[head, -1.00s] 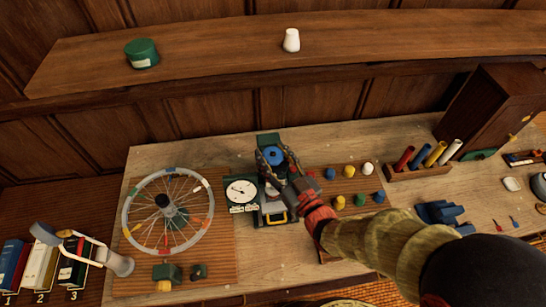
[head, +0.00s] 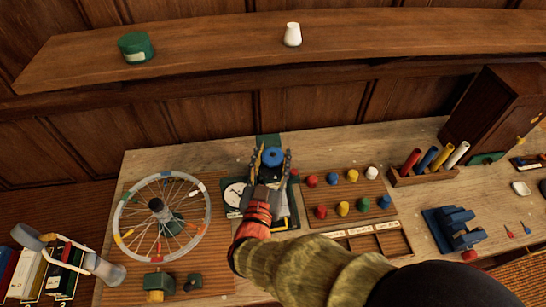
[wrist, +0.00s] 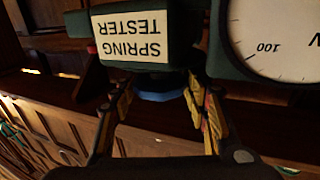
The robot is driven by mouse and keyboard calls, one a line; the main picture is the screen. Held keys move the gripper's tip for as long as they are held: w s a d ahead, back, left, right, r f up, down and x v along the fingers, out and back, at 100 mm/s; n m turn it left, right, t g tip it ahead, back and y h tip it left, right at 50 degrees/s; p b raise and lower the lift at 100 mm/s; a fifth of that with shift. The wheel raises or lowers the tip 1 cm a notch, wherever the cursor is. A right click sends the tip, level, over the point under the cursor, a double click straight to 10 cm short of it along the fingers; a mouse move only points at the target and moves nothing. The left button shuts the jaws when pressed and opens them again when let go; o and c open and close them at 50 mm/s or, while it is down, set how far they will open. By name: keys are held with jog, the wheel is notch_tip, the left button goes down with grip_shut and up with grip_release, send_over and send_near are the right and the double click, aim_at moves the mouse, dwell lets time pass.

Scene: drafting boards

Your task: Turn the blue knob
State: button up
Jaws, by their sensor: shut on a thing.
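The blue knob (head: 272,156) sits at the top of the dark green spring tester (head: 268,140), beside its white dial (head: 236,194). My gripper (head: 271,163) has its fingers on either side of the knob and is shut on it. In the wrist view the knob (wrist: 160,96) shows as a blue rim under the tester's head, between the fingers (wrist: 160,90). The tester's label and part of the dial (wrist: 275,35) also show there, upside down. My wrist hides the lower part of the tester in the head view.
A spoked wheel (head: 125,222) stands close on the left. A board of coloured pegs (head: 337,197) lies on the right, with a rack of coloured tubes (head: 420,178) beyond. A shelf (head: 220,58) runs across the back above the bench.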

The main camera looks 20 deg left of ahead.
aim_at(266, 164)
jog(key=m+h, duration=0.2)
jog(key=h, duration=0.1)
jog(key=m+h+p, duration=0.1)
jog(key=m+h, duration=0.1)
jog(key=h, duration=0.2)
jog(key=shift+a+r+m, duration=0.1)
jog(key=shift+m, duration=0.2)
jog(key=shift+h, duration=0.4)
jog(key=o, duration=1.2)
jog(key=shift+c, duration=0.2)
jog(key=shift+w, duration=0.1)
jog(key=v, duration=0.7)
jog(key=shift+s, duration=0.3)
